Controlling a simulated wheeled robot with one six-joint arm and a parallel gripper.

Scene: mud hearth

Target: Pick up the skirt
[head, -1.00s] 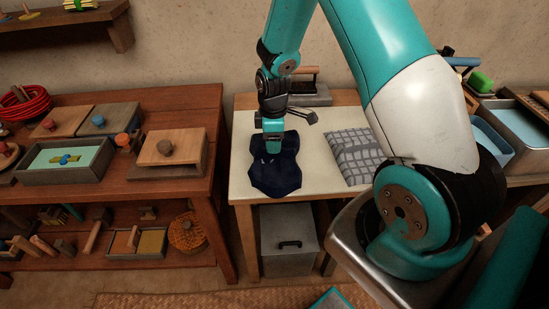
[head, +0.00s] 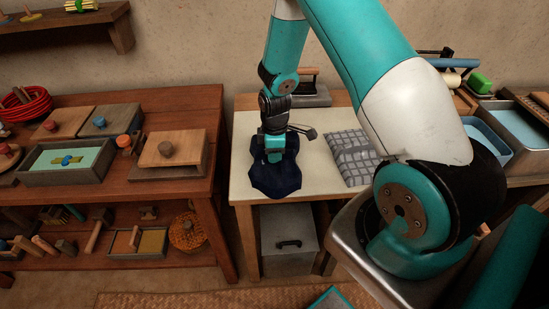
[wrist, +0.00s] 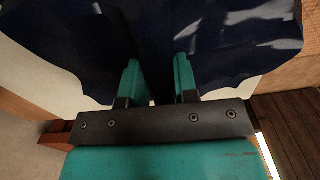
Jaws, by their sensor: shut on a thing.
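The skirt is the dark navy cloth (head: 275,180) spread on the pale top of the small table. In the wrist view the navy cloth (wrist: 225,45) fills the upper part, with folds running up from between my fingers. My gripper (head: 273,157) points down at the upper middle of the cloth. In the wrist view my gripper's two teal fingers (wrist: 158,75) are shut on the cloth with a narrow band of it between them. The fingertips press into the cloth, and their very ends are partly hidden by it.
A grey checked folded cloth (head: 352,155) lies right of the skirt. An iron-like tool with a handle (head: 307,88) stands at the back of the pale-topped table (head: 240,150). A wooden table (head: 75,185) with boxes stands left. A grey metal box (head: 288,240) sits below.

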